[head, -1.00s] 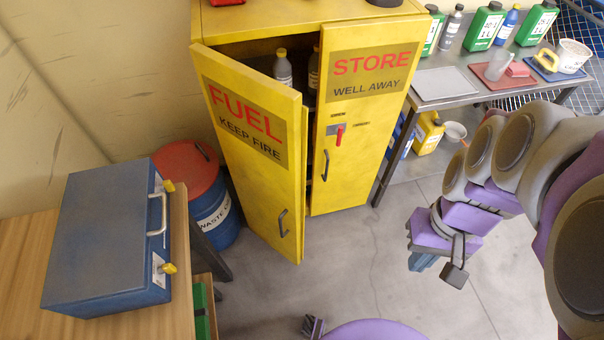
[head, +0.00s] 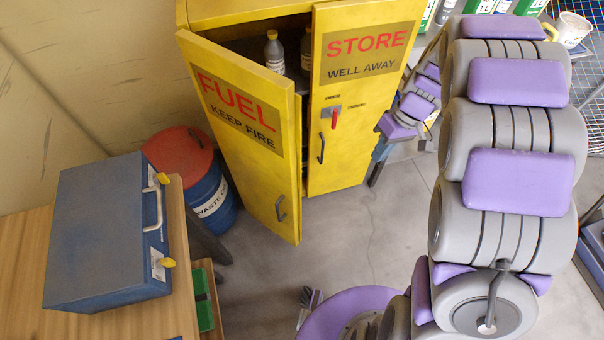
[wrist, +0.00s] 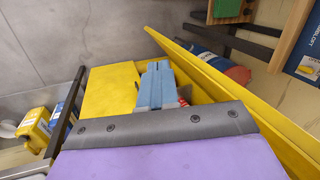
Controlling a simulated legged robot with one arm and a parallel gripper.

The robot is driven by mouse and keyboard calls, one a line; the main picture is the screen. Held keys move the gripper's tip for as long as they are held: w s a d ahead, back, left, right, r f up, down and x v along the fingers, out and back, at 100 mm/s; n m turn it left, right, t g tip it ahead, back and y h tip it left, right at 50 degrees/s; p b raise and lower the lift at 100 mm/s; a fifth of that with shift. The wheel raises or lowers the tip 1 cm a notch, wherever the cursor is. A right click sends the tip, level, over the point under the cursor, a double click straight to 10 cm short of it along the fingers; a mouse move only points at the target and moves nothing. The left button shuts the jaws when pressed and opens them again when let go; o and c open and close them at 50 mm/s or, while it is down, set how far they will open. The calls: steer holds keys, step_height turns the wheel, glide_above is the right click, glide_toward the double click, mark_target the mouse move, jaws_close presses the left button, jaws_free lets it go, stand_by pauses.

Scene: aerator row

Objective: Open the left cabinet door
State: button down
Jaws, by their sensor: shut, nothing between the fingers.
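The yellow cabinet (head: 235,12) stands against the wall. Its left door (head: 235,130), marked FUEL, is ajar and swung outward, with a dark handle (head: 281,208) near its free edge. The right door (head: 345,165), marked STORE, looks closed and has a red lever (head: 334,118). My gripper (head: 381,151) is just right of the right door, apart from the left door. In the wrist view its blue fingers (wrist: 155,86) are together and empty, in front of the yellow right door (wrist: 108,90). The left door (wrist: 205,70) runs diagonally beyond them.
Bottles (head: 274,50) stand inside the cabinet. A blue drum (head: 210,195) with a red lid is left of it. A blue case (head: 105,235) lies on a wooden table (head: 50,190) at the left. A bench with containers is behind my arm. The floor before the cabinet is clear.

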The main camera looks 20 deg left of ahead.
steer(key=w+a+f+n+g+y+p, duration=0.1)
steer(key=w+a+f+n+y, duration=0.1)
steer(key=w+a+f+n, duration=0.45)
steer(key=w+a+f+n+y, duration=0.1)
steer(key=w+a+f+y, duration=0.15)
steer(key=a+f, duration=0.65)
steer(key=s+a+f+b, duration=0.2)
steer(key=s+a+f, duration=0.3)
steer(key=f, duration=0.5)
steer(key=shift+s+f+h, duration=0.2)
steer(key=shift+s+h, duration=0.25)
steer(key=shift+s, duration=0.35)
steer(key=shift+a, duration=0.1)
